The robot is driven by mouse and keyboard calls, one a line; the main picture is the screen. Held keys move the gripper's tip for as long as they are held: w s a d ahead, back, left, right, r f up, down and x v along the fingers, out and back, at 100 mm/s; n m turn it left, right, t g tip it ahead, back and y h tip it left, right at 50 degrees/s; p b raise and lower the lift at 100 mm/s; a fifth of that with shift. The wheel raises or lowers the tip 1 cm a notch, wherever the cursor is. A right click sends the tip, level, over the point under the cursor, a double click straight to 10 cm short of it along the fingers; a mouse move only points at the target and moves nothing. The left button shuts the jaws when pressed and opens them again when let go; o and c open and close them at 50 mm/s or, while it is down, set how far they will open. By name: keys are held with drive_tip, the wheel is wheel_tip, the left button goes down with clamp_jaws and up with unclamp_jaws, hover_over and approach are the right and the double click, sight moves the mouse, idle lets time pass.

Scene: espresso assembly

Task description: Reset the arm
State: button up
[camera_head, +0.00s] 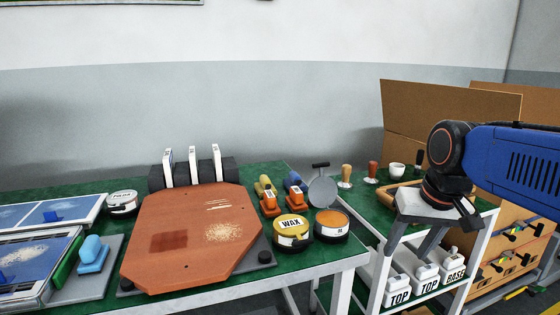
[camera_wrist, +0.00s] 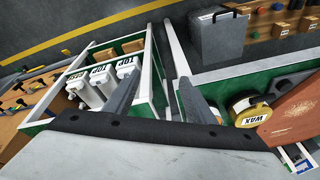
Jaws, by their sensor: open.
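My blue and black arm (camera_head: 510,155) reaches in from the right in the head view. My gripper (camera_head: 408,255) hangs from it over the right-hand shelf, pointing down. In the wrist view my gripper (camera_wrist: 160,84) shows two grey fingers spread well apart. Nothing is between them, and they appear apart from everything around them. Behind the fingers are the gap between the shelf and the green table, and the grey floor.
White jugs (camera_head: 427,277) labelled TOP and BASE stand on the lower shelf. The green table (camera_head: 195,306) holds a wooden board (camera_head: 180,265), a WAX tin (camera_head: 291,231) and tools. Cardboard boxes (camera_head: 440,115) stand behind the shelf. Tampers and a white cup (camera_head: 397,171) stand near my gripper.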

drive_tip(key=s+d+f+n+t, duration=0.1)
drive_tip(key=s+f, duration=0.9)
drive_tip(key=s, duration=0.1)
drive_tip(key=shift+d+f+t+h, duration=0.15)
drive_tip(key=shift+d+t+h, duration=0.15)
drive_tip(key=shift+s, duration=0.1)
